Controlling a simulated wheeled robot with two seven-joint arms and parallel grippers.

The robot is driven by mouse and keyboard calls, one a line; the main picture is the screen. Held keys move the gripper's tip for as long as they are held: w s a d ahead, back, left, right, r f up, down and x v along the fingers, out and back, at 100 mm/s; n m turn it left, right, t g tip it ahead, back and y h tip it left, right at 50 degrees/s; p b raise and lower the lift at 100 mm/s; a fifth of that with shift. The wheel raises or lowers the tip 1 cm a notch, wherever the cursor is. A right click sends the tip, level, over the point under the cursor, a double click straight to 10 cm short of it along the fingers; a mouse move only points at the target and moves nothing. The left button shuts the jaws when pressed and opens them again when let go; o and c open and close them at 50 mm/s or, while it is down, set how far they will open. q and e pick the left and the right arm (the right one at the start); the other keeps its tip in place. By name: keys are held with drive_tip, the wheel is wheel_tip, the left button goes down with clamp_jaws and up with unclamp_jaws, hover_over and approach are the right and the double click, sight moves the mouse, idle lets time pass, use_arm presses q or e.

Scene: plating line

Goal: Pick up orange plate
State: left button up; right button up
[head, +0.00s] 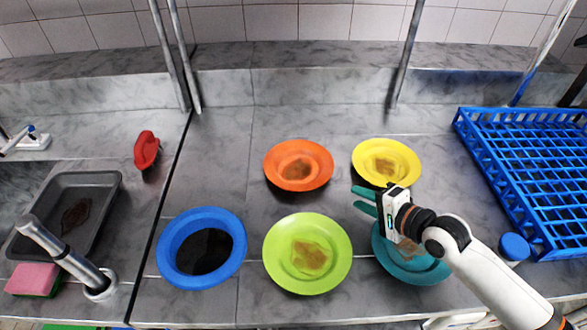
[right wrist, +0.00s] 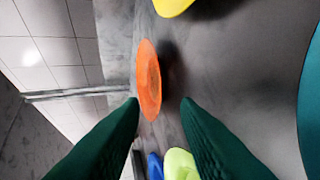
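The orange plate (head: 298,165) lies on the grey counter at the centre of the head view, with a brown stain in its middle. It also shows in the right wrist view (right wrist: 149,80), ahead of the fingertips and between their lines. My right gripper (head: 362,201) has green fingers, points left and is open and empty. It is to the right of the orange plate and apart from it, above the teal plate. Its two fingers also show spread in the right wrist view (right wrist: 160,103). My left gripper is not in view.
A yellow plate (head: 387,160), a green plate (head: 280,270) and a teal plate (head: 425,270) lie around the orange one. A blue rack (head: 490,165) stands right; a sink (head: 110,185) and faucet are left.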

sight(324, 182)
drive_tip(key=p+x, duration=0.1)
drive_tip(key=x, duration=0.4)
drive_tip(key=shift+w+a, duration=0.15)
drive_tip(key=p+x, duration=0.1)
drive_tip(key=x, duration=0.4)
drive_tip(key=shift+w+a+f, duration=0.1)
drive_tip(key=shift+w+a, duration=0.05)
drive_tip(key=shift+a, duration=0.15)
drive_tip(key=shift+w+a+f, duration=0.2)
drive_tip(key=shift+w, duration=0.05)
drive_tip(key=shift+c, duration=0.2)
clamp_jaws()
